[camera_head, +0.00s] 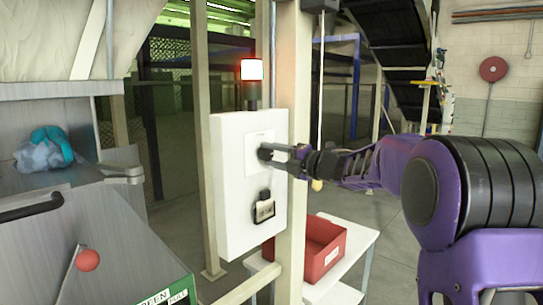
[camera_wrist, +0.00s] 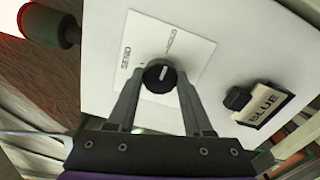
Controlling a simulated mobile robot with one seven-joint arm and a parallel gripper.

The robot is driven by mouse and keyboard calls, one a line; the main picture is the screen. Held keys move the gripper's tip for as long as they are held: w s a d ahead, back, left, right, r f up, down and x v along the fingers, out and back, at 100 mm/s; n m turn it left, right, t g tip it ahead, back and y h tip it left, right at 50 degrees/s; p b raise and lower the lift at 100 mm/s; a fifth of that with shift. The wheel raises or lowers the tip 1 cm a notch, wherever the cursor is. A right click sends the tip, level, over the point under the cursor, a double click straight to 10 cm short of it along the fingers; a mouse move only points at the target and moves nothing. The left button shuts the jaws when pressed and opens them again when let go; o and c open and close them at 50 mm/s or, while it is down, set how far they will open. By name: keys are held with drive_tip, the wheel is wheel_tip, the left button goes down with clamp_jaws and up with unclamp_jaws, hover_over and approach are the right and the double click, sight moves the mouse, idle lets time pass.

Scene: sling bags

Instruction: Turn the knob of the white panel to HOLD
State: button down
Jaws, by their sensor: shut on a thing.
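The white panel (camera_head: 227,190) is mounted on a post, and it fills much of the wrist view (camera_wrist: 105,60). Its black round knob (camera_wrist: 160,75) sits on a white label plate (camera_wrist: 195,50). The plate bears two small words, one left of the knob and one above it; the upper one seems to read HOLD. The knob's white mark points up in the wrist view, roughly toward the upper word. My gripper (camera_wrist: 160,82) is shut on the knob, one finger on each side. In the head view my gripper (camera_head: 272,152) reaches the panel from the right and hides most of the knob.
A black holder with a BLUE tag (camera_wrist: 266,104) is on the panel below the knob. A red-lit beacon (camera_head: 252,80) stands behind the panel's top. A red bin (camera_head: 322,248) sits on a white table at lower right. A grey machine (camera_head: 30,215) is at left.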

drive_tip(key=shift+c, duration=1.5)
unclamp_jaws()
drive_tip(key=b+v, duration=0.2)
drive_tip(key=v, duration=1.5)
drive_tip(key=shift+s+d, duration=0.2)
drive_tip(key=shift+w, duration=0.1)
